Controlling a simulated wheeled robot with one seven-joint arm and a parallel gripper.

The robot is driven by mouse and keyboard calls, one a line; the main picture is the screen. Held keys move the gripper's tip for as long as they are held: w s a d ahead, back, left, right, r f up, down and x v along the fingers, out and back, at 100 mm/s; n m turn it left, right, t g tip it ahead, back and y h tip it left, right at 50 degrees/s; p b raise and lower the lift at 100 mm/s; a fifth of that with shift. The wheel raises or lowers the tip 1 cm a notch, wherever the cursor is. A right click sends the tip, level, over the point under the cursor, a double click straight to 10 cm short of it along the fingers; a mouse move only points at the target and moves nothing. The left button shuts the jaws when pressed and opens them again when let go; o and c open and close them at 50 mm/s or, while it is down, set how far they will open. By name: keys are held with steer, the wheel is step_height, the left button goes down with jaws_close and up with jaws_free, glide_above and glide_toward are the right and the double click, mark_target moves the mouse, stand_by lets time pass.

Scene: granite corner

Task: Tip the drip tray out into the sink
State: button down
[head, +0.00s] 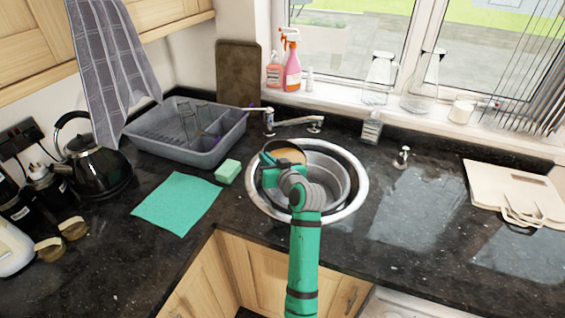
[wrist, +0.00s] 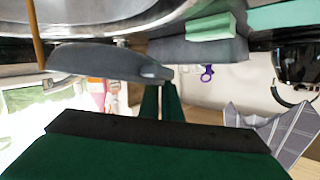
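The drip tray (head: 290,155) is a shallow dark dish with a tan-brown inside, held over the sink (head: 354,187) in the head view. In the wrist view, which is upside down, the grey tray (wrist: 105,62) shows edge-on. A thin brown strand (wrist: 37,38) runs from its far edge toward the sink bowl and looks like pouring liquid. My gripper (head: 267,160) is at the tray's left side; its two green fingers (wrist: 160,88) are close together on the tray's near end. The arm hides part of the sink, and where the strand lands is not visible.
A tap (head: 297,121) stands behind the sink. A green sponge (head: 228,171), teal cloth (head: 178,201) and grey dish rack (head: 190,140) lie to the left. A kettle (head: 95,165) is further left.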

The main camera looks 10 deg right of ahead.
steer(key=shift+r, duration=0.25)
steer(key=shift+r+t, duration=0.15)
steer(key=shift+t, duration=0.25)
steer(key=shift+s+d+r+m, duration=0.1)
steer(key=shift+r+m, duration=0.1)
steer(key=shift+m, duration=0.1)
stand_by(0.4)
steer(key=shift+d+r+t+y, duration=0.1)
steer(key=shift+r+t+y, duration=0.1)
steer(key=shift+t+y, duration=0.1)
steer(key=shift+s+d+r+m+t, duration=0.25)
steer(key=shift+d+r+m+t, duration=0.05)
steer(key=shift+r+m+t, duration=0.35)
stand_by(1.3)
steer(key=shift+s+d+r, duration=0.1)
steer(key=shift+r, duration=0.1)
stand_by(0.4)
steer(key=shift+d+r+m, duration=0.1)
steer(key=shift+r+m, duration=0.1)
steer(key=shift+m, duration=0.05)
steer(key=shift+s+d+r+t+y, duration=0.1)
steer(key=shift+t+y, duration=0.15)
steer(key=shift+y, duration=0.05)
stand_by(0.4)
steer(key=shift+s+d+r, duration=0.1)
steer(key=shift+r, duration=0.1)
